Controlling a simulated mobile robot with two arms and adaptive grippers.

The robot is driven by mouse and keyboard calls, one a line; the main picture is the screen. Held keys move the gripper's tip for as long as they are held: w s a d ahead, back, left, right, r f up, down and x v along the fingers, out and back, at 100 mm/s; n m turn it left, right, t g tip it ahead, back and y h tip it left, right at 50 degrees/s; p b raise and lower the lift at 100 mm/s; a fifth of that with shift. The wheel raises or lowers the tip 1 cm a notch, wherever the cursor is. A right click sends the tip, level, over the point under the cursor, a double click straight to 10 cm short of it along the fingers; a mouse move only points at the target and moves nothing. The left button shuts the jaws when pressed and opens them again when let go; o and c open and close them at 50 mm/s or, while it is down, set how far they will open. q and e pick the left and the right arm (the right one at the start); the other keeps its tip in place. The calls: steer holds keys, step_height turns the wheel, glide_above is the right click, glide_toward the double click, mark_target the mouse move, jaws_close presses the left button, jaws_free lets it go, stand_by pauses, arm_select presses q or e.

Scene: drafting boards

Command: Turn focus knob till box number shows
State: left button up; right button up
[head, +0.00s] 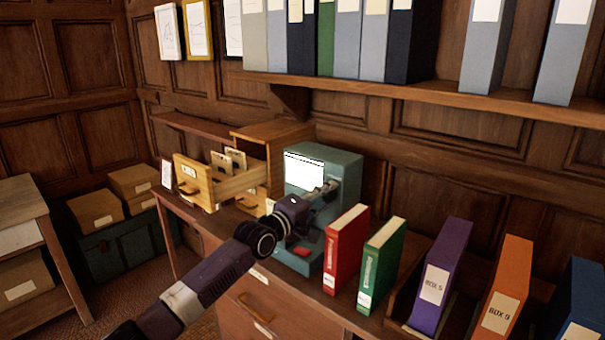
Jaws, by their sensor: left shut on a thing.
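A teal reader machine (345,160) stands on the wooden desk against the panelled wall. Its bright screen (304,171) is mostly white, with a thin row of dark marks along the top; I cannot read a box number on it. My left gripper (327,191) reaches across the machine's front, with its fingertips at the right side of the screen. It is shut on the focus knob, which the fingers hide. A small red part (304,251) shows low on the machine, below the gripper. My right gripper is out of view.
A red binder (346,246) and a green binder (381,265) stand close right of the machine. Purple (439,270) and orange (506,284) box files are further right. An open card drawer (195,183) juts out at left. A binder shelf (440,92) hangs above.

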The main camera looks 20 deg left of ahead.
arm_select(q)
steer(key=n, duration=0.3)
steer(key=shift+p, duration=0.4)
steer(key=shift+f+n, duration=0.1)
steer(key=shift+n, duration=0.2)
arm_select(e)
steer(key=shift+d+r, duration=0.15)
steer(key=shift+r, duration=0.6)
arm_select(q)
steer(key=n+p, duration=0.1)
steer(key=n, duration=0.1)
steer(key=n+p, duration=0.1)
steer(key=n, duration=0.1)
steer(key=shift+r+p, duration=0.3)
steer(key=shift+p, duration=0.05)
steer(key=shift+d+f+n, duration=0.1)
steer(key=shift+n, duration=0.7)
steer(key=shift+f, duration=0.15)
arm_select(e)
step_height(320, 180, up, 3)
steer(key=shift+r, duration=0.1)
